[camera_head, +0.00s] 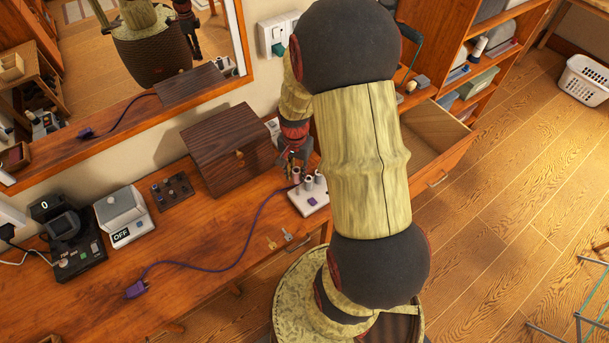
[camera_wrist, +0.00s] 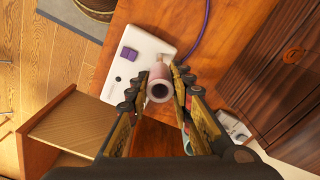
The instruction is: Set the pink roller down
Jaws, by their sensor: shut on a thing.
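The pink roller (camera_wrist: 160,84) is between my gripper's fingertips (camera_wrist: 163,86) in the wrist view, its hollow end facing the camera. My gripper is shut on it. The roller is over or at the edge of a white base with a purple switch (camera_wrist: 130,54) and dark holes; I cannot tell whether it touches the base. In the head view my gripper (camera_head: 293,165) is low by the white base (camera_head: 313,203), where several small pale rollers (camera_head: 308,183) stand upright. Which one is held is hard to tell there.
A dark wooden box (camera_head: 228,150) stands close to the left of my gripper. A purple cord (camera_head: 235,262) curves over the wooden table (camera_head: 190,285). Small keys (camera_head: 280,240) lie in front of the base. An open drawer (camera_head: 432,135) is to the right.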

